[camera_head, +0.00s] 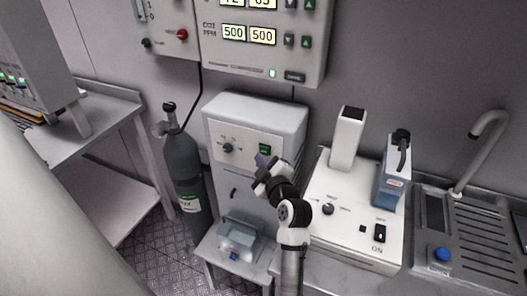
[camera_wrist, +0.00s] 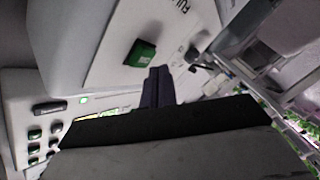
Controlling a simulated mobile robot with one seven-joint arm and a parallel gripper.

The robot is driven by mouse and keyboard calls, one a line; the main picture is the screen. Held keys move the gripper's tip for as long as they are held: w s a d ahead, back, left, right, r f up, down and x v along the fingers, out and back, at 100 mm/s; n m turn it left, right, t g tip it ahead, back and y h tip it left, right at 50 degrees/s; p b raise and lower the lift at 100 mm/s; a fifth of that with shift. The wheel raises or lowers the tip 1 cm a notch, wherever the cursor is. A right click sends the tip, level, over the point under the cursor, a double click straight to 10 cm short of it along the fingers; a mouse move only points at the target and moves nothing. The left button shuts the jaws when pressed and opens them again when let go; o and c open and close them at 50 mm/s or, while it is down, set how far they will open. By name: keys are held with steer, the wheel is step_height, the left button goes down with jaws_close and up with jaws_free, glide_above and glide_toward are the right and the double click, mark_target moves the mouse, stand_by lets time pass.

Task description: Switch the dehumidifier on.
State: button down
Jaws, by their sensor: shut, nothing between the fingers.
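A pale grey cabinet (camera_head: 255,112), which looks like the dehumidifier, stands against the wall in the middle of the head view. Its front has a black dial (camera_head: 227,148) and a green rocker switch (camera_head: 265,149). The green switch also shows in the wrist view (camera_wrist: 140,53), on the pale front panel. Its on or off position cannot be made out. My gripper (camera_head: 262,161) is shut and empty in front of the panel, just below the switch. In the wrist view its fingertips (camera_wrist: 159,74) are close below and right of the switch; contact cannot be told.
A gas cylinder (camera_head: 185,172) stands left of the cabinet. A white machine (camera_head: 335,230) with its own switch is on the right, beside a sink (camera_head: 470,235). A control box (camera_head: 262,50) hangs above. A small clear tub (camera_head: 238,238) sits below.

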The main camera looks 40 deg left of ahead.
steer(key=shift+w, duration=0.1)
steer(key=shift+w+a+b, duration=0.1)
steer(key=shift+w+b, duration=0.2)
steer(key=shift+b, duration=0.1)
steer(key=shift+w, duration=0.15)
stand_by(0.4)
